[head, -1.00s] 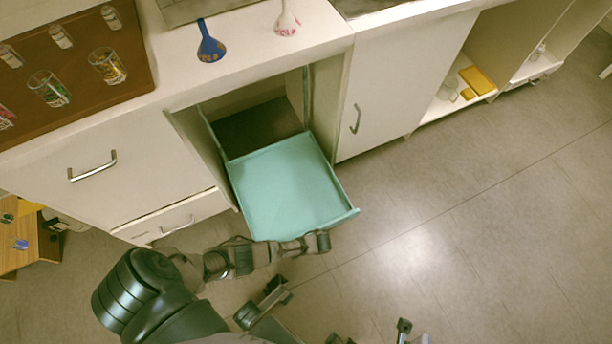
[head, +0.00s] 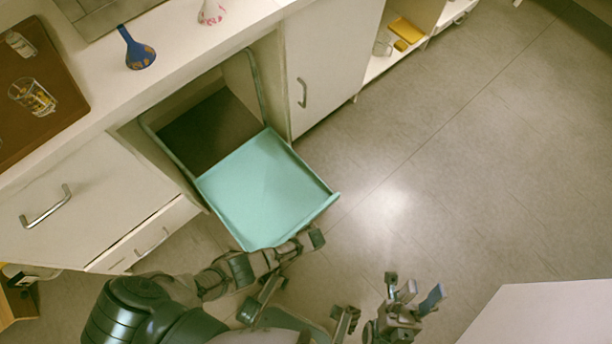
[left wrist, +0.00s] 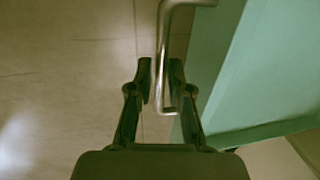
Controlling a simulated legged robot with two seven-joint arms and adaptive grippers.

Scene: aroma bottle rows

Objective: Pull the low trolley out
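The low teal trolley (head: 262,185) stands partly outside its cabinet bay, its flat tray over the floor and its rear toward the dark bay. In the left wrist view its teal side (left wrist: 235,85) fills the right, and a metal handle bar (left wrist: 163,40) runs down between the fingers of my left gripper (left wrist: 162,80). My right gripper (head: 412,294) is open and empty over the floor, to the right of the trolley.
A cabinet door (head: 330,65) is right of the bay; drawers (head: 75,205) are left. A blue bottle (head: 138,50) and a brown tray (head: 70,105) with glasses are on the counter. A white surface (head: 545,315) is at the lower right. The right floor is clear.

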